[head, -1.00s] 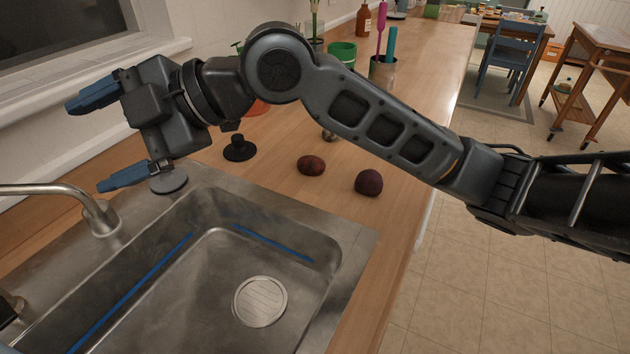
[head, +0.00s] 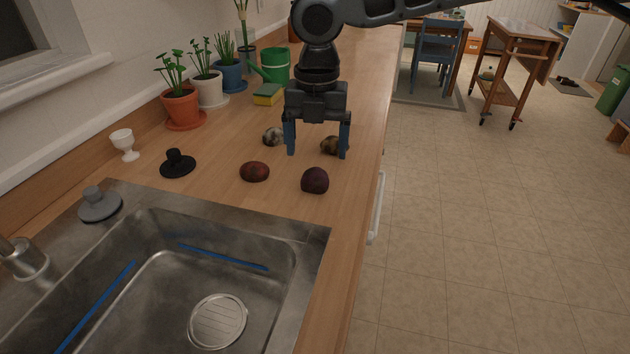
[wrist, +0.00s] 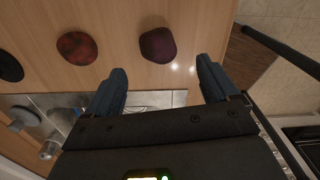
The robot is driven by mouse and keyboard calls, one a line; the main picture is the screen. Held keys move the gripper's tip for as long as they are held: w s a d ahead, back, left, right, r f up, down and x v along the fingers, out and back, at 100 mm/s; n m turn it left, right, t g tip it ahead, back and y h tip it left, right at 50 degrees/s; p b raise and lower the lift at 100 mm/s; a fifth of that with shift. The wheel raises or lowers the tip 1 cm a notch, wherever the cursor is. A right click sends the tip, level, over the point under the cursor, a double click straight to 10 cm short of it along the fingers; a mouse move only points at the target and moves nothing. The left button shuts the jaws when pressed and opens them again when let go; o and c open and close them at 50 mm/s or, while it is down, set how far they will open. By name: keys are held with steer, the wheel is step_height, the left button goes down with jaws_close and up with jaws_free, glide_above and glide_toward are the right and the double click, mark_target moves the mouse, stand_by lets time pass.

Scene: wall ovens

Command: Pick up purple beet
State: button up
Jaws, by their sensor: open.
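The purple beet (head: 315,180) is a dark purple round thing on the wooden counter, right of a reddish-brown round vegetable (head: 255,171). In the wrist view the beet (wrist: 157,45) lies beyond my fingertips, about midway between them, with the reddish vegetable (wrist: 77,48) to its left. My gripper (head: 318,154) points down over the counter with its blue fingers spread and nothing between them. In the head view it appears just behind the beet, apart from it. The wrist view shows the open fingers (wrist: 161,74) too.
Two mottled round items, one left (head: 273,136) and one right (head: 334,145), lie by my fingers. A steel sink (head: 300,243) is in front. A black stopper (head: 178,163), white egg cup (head: 124,144), sponge (head: 267,95) and potted plants (head: 181,105) stand left. The counter's right edge is near the beet.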

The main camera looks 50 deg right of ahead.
mark_target(315, 174)
step_height(315, 174, down, 7)
steer(key=shift+a+f, duration=0.15)
steer(key=shift+f, duration=0.05)
stand_by(0.3)
steer(key=shift+c, duration=0.2)
steer(key=c, duration=1.1)
steer(key=shift+r, duration=0.1)
